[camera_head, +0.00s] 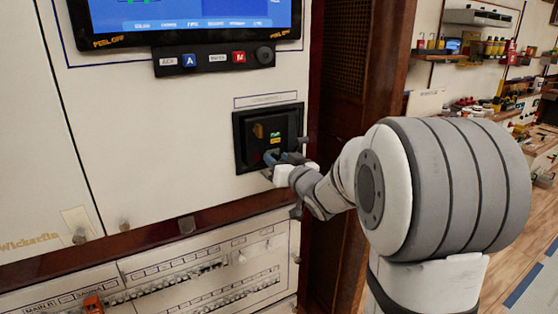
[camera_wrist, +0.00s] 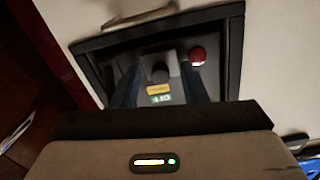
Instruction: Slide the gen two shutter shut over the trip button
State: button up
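A black recessed panel (camera_head: 238,143) is set in the cream wall; its frame also shows in the wrist view (camera_wrist: 232,50). In the wrist view, a red button (camera_wrist: 198,56) is uncovered beside a grey piece with a dark knob (camera_wrist: 160,74), which looks like the shutter and its handle. Yellow and green labels (camera_wrist: 159,95) sit below the knob. My gripper (camera_head: 277,157) is at the panel's lower part. In the wrist view its fingers (camera_wrist: 160,82) are apart, one on each side of the knob, with gaps visible. Contact cannot be seen. The gripper hides the panel's lower part in the head view.
An orange-brown knob (camera_head: 258,131) is at the panel's upper left. A screen (camera_head: 190,18) and a button strip (camera_head: 215,58) are above. A wooden ledge (camera_head: 150,239) and breaker rows (camera_head: 200,275) lie below. A dark wooden post (camera_head: 340,100) stands right of the panel.

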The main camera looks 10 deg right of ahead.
jog(key=shift+c, duration=0.5)
grip_shut()
